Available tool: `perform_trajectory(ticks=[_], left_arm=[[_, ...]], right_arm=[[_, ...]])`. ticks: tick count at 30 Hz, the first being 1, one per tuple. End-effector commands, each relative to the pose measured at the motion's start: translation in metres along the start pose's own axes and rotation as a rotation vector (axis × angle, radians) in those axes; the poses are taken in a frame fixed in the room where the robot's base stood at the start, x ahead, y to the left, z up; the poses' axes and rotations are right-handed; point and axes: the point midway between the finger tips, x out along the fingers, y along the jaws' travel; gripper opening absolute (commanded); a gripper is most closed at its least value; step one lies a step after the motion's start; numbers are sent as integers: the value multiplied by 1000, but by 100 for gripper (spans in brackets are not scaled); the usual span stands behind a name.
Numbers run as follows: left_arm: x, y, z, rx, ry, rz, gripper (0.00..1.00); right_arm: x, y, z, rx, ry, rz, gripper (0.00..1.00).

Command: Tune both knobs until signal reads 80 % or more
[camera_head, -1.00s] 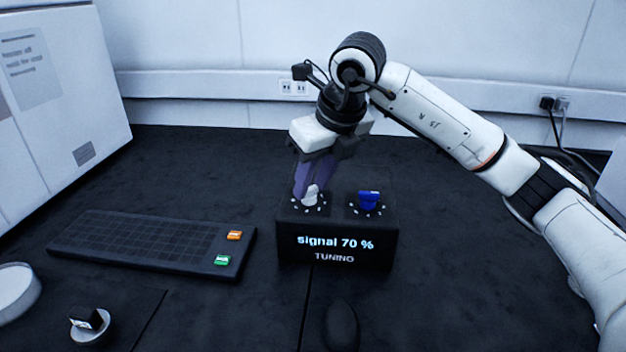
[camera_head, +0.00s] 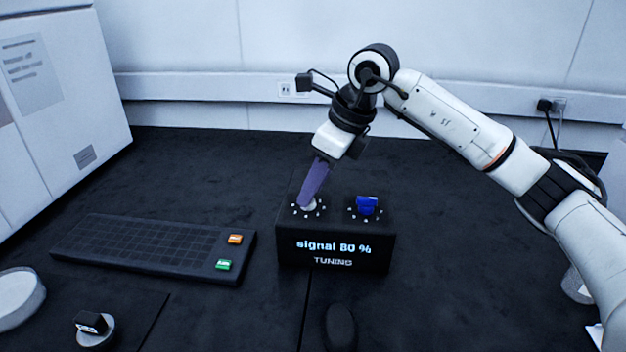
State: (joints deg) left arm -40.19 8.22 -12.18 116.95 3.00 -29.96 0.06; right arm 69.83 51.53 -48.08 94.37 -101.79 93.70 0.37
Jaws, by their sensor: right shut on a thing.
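The black tuning box (camera_head: 290,258) stands on the dark bench in the middle of the head view. Its display (camera_head: 334,247) reads "signal 80 %". The blue knob (camera_head: 367,205) is on the right of its top, with nothing touching it. The white knob (camera_head: 309,206) is on the left of its top, mostly hidden by my right gripper (camera_head: 307,203). The purple fingers of that gripper come down from above, tilted, and are shut on the white knob. My left gripper is not in view.
A black keyboard (camera_head: 140,246) with an orange key and a green key lies left of the box. A dark mouse (camera_head: 340,327) lies in front. A small round item (camera_head: 95,330) and a white dish (camera_head: 18,297) are at the lower left. The bench right of the box is clear.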

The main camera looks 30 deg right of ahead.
Motion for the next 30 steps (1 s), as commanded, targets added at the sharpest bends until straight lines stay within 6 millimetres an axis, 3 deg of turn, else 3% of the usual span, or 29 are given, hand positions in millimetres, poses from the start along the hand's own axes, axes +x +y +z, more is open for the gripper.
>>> perform_trajectory(ticks=[13, 30], left_arm=[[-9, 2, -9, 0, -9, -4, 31], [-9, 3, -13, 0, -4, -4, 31]], right_arm=[[-2, -4, 2, -241, -1, 99, 7], [-1, -4, 1, -290, -2, 118, 7]])
